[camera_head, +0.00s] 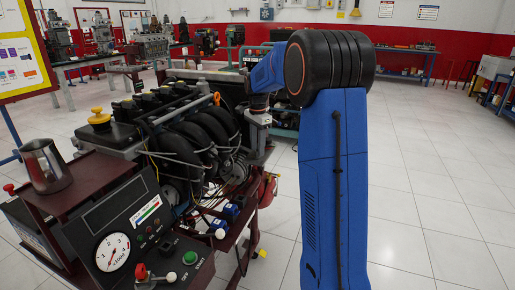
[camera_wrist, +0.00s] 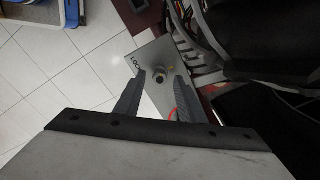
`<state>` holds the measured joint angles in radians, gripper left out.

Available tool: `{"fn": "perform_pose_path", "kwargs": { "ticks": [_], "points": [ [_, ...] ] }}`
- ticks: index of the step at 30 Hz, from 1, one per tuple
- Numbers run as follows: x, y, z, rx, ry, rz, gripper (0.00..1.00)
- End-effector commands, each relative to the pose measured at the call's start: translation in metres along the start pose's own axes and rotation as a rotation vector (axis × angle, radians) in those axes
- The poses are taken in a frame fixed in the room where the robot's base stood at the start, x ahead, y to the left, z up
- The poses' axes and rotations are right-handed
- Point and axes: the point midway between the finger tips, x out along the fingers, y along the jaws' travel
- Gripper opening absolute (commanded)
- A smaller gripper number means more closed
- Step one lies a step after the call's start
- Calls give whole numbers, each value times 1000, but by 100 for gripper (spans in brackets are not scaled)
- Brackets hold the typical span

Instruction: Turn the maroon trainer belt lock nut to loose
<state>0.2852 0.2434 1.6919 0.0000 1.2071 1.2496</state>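The maroon trainer (camera_head: 95,172) is an engine on a maroon frame, at the left and middle of the head view. In the wrist view a pale plate (camera_wrist: 150,58) with partly readable lettering, seemingly "LOCK", carries a small dark nut-like part (camera_wrist: 159,77) with a yellowish edge, likely the belt lock nut. My gripper (camera_wrist: 160,80) is open. Its two grey fingers stand apart, one on each side of this part in the picture, with visible gaps. I cannot tell the depth between fingertips and nut. In the head view my arm hides the nut and most of the gripper.
Dark hoses and engine parts (camera_wrist: 240,30) lie close on the right in the wrist view. A metal pitcher (camera_head: 45,165) stands on the trainer's left shelf, beside a control panel with a gauge (camera_head: 112,252). Tiled floor (camera_head: 420,200) is clear on the right.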

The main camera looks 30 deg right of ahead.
Motion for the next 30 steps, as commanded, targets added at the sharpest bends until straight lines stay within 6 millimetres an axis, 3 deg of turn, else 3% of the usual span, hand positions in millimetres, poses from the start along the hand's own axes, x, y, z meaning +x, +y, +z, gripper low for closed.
{"fn": "perform_pose_path", "kwargs": {
  "ticks": [21,30],
  "points": [
    [-134,-1,0,0,1,-4,36],
    [-164,0,0,0,1,-2,36]
  ]
}}
